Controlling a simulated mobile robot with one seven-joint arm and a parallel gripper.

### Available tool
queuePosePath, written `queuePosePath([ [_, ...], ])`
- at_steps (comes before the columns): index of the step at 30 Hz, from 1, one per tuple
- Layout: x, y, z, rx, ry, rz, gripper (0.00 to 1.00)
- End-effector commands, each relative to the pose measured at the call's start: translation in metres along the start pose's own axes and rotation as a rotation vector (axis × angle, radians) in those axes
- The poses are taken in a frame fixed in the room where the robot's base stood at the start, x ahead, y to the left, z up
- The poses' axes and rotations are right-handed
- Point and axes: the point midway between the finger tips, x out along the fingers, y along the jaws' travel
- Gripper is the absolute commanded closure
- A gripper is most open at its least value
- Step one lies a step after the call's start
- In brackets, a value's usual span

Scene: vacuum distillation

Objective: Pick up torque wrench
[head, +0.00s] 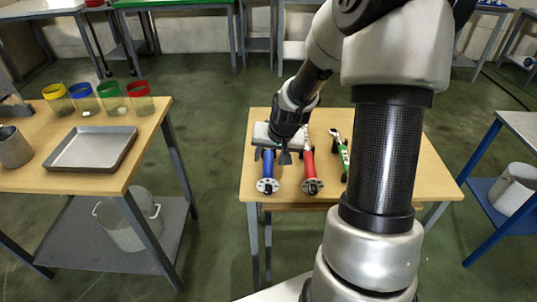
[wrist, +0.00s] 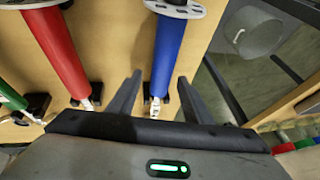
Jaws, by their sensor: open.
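Three long-handled tools lie side by side on the wooden table: a blue one (head: 267,165), a red one (head: 309,165) and a green one (head: 343,154) with a silver head. I cannot tell for sure which is the torque wrench. Nothing is held. The red tool (wrist: 58,45) and part of the green tool (wrist: 12,96) lie to the left there.
The wooden table (head: 257,128) has black supports under the tools. Another table at left (head: 106,178) holds a metal tray (head: 92,148) and several colour-rimmed beakers (head: 84,97). Floor shows between the tables.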

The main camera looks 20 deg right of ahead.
Motion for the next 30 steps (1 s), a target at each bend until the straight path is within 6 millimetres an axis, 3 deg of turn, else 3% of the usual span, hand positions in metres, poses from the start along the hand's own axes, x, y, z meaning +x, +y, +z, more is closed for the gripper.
queuePosePath([
  [1,0.000,0.000,0.000,0.000,0.000,0.000,0.58],
  [9,0.000,0.000,0.000,0.000,-0.001,0.000,1.00],
  [20,-0.005,-0.001,-0.004,0.000,0.006,-0.001,1.00],
  [30,-0.056,-0.012,-0.025,0.000,0.009,0.000,1.00],
])
